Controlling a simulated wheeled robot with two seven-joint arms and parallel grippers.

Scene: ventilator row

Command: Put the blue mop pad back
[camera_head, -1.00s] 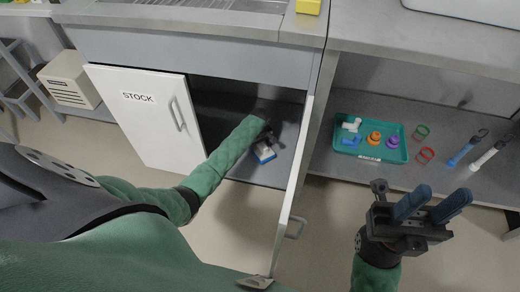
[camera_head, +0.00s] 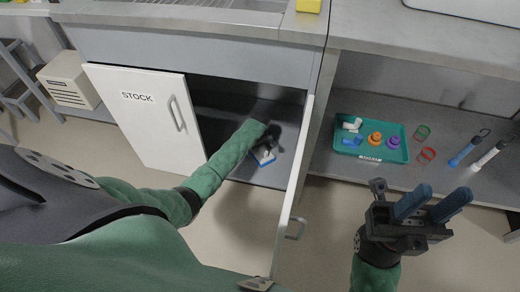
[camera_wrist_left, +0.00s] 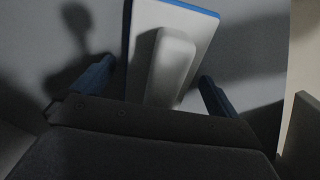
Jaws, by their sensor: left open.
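The blue mop pad (camera_head: 262,157) lies on the floor of the open cabinet, partly hidden by my left gripper. In the left wrist view the pad (camera_wrist_left: 200,45) shows a pale flat top with a blue edge and a raised pale block (camera_wrist_left: 172,62) on it. My left gripper (camera_head: 266,144) reaches into the cabinet. In the wrist view it (camera_wrist_left: 155,85) is open, with one blue finger on each side of the block and visible gaps between. My right gripper (camera_head: 432,204) is open and empty, in front of the right-hand shelf.
The STOCK door (camera_head: 150,115) stands at the left of the opening; another open door (camera_head: 290,195) sticks out at the right, close to my left arm. A teal tray (camera_head: 370,153) with small parts, rings and tubes (camera_head: 468,148) sits on the right shelf (camera_head: 335,168).

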